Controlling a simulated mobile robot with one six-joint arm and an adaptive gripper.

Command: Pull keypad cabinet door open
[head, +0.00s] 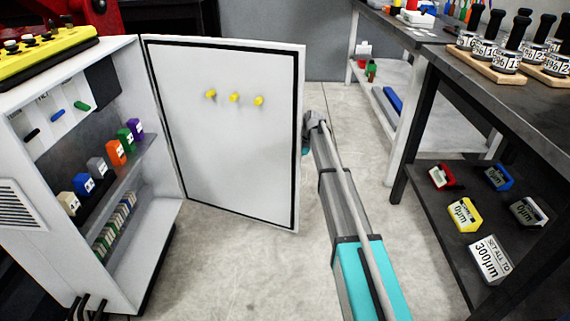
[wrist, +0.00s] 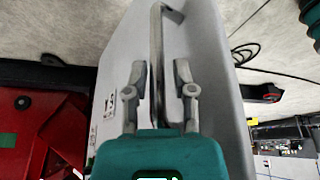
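The white keypad cabinet (head: 165,225) stands at the left in the head view. Its door (head: 225,150) is swung wide open, its inner face with a black seal and three yellow knobs showing. The door's outer face (wrist: 215,95) fills the middle of the wrist view, with a long grey bar handle (wrist: 156,35) on it. My gripper (wrist: 160,66) is open, with one finger on each side of the handle and a visible gap to both. In the head view my gripper is mostly hidden behind the door's right edge. The keypad cannot be made out.
Inside the cabinet, a shelf holds several coloured blocks (head: 116,152). A dark workbench (head: 470,75) with a lower shelf stands close on the right. Clear floor (head: 240,270) lies before the door. Red equipment (wrist: 40,125) shows left in the wrist view.

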